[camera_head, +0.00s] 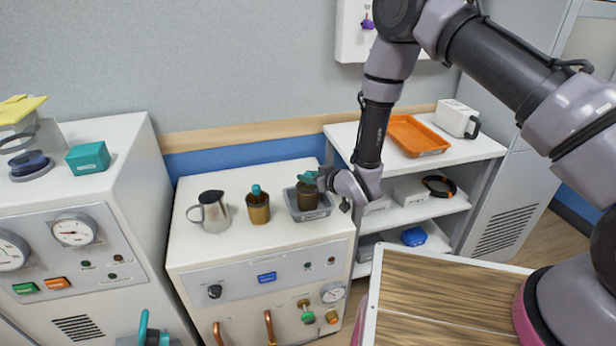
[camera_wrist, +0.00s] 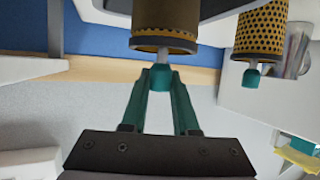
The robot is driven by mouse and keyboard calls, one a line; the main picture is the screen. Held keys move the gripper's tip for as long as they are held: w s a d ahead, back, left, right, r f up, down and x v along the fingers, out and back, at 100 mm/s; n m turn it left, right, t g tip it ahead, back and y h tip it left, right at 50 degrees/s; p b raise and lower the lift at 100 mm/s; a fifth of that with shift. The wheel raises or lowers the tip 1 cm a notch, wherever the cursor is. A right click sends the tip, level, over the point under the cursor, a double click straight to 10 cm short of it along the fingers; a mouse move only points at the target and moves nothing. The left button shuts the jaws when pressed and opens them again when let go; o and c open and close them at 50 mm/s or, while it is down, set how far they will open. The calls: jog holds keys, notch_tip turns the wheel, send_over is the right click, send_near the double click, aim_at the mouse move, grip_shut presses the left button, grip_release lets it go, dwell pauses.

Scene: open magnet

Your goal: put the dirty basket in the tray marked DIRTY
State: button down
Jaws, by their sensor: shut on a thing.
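The dark brown basket (camera_head: 307,198) is at the grey tray (camera_head: 323,213) on the middle cabinet; whether it touches the tray floor is unclear. My gripper (camera_head: 311,178) reaches it from the right. In the wrist view, the teal fingers of my gripper (camera_wrist: 160,78) are shut on the small knob on the end of the perforated basket (camera_wrist: 164,28). A second, more golden basket (camera_head: 258,211) with a teal knob stands left of the tray, and it also shows in the wrist view (camera_wrist: 262,32). An orange tray (camera_head: 410,138) lies on the right shelf; its front label is unreadable.
A metal jug (camera_head: 211,213) stands left of the golden basket. A white box-like container (camera_head: 456,118) sits beside the orange tray. Lower shelves hold a dark round pan (camera_head: 439,186) and a blue item (camera_head: 414,236). A teal box (camera_head: 88,158) is on the left cabinet.

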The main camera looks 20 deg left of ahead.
jog(key=shift+f, duration=0.15)
jog(key=c, duration=0.7)
grip_release()
